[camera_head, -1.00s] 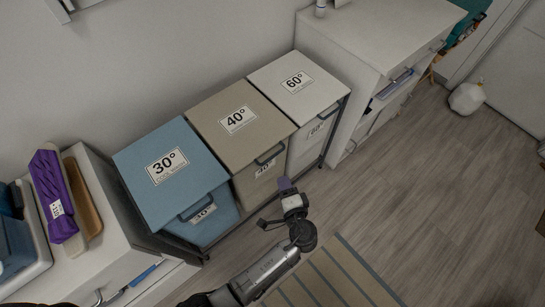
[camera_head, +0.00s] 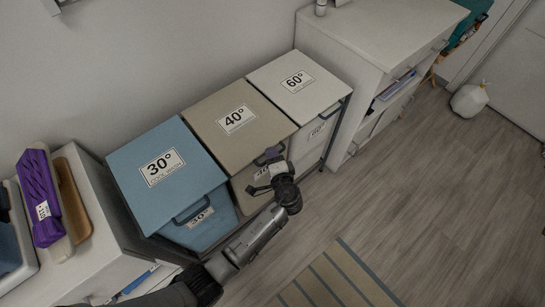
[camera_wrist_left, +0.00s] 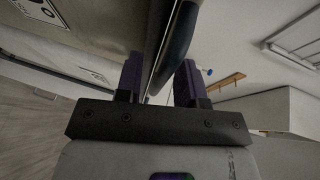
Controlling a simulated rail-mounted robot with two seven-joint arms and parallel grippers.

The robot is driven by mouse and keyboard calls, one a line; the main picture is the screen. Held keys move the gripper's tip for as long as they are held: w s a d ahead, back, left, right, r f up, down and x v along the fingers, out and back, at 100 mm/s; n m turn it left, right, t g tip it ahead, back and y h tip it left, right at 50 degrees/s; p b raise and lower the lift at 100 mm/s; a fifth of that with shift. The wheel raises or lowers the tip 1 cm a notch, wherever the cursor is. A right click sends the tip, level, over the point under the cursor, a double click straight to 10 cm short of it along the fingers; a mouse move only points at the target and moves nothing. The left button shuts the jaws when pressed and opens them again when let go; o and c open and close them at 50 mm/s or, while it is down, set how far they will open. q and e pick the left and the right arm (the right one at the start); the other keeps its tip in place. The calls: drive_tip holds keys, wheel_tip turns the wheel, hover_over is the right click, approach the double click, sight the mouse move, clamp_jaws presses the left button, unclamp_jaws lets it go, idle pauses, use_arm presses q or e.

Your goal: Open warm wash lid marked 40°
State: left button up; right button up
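The tan lid marked 40° (camera_head: 236,117) lies flat and closed on the middle hamper, with a dark bar handle at its front edge. My left gripper (camera_head: 272,155) is at that handle and partly hides it in the head view. In the left wrist view the purple fingers of my left gripper (camera_wrist_left: 160,82) stand apart, and the dark curved handle (camera_wrist_left: 178,38) runs into the gap between them. The fingers do not look closed on it. My right gripper is not in view.
The blue 30° lid (camera_head: 162,165) is on the left and the white 60° lid (camera_head: 296,84) on the right, both closed. A white cabinet (camera_head: 385,30) stands right of the hampers. A purple item (camera_head: 38,190) rests at far left.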

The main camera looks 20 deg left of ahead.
use_arm(q)
drive_tip(key=shift+c, duration=0.3)
drive_tip(key=shift+f, duration=0.1)
drive_tip(key=c, duration=0.6)
clamp_jaws()
drive_tip(key=shift+f, duration=0.1)
